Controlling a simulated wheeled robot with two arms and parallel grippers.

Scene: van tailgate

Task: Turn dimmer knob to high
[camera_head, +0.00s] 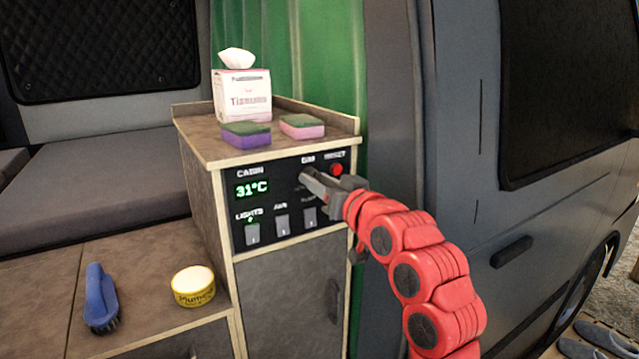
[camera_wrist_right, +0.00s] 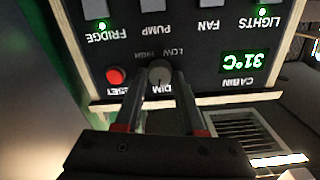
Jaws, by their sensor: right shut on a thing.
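The dimmer knob (camera_wrist_right: 159,71) is a small round grey knob labelled DIM, on the black control panel (camera_head: 283,187). In the wrist view the picture is upside down, and LOW and HIGH are printed beside the knob. My right gripper (camera_head: 309,177) reaches in from the right and hides most of the knob in the head view. In the wrist view the right gripper's (camera_wrist_right: 160,76) two fingers are on either side of the knob, shut on it. I cannot clearly tell where the knob points. My left gripper is not in view.
The red RESET button (camera_head: 336,169) sits close to the knob. A tissue box (camera_head: 242,95) and two sponges (camera_head: 302,127) stand on the cabinet top. A blue brush (camera_head: 101,298) and yellow tin (camera_head: 193,286) lie lower left.

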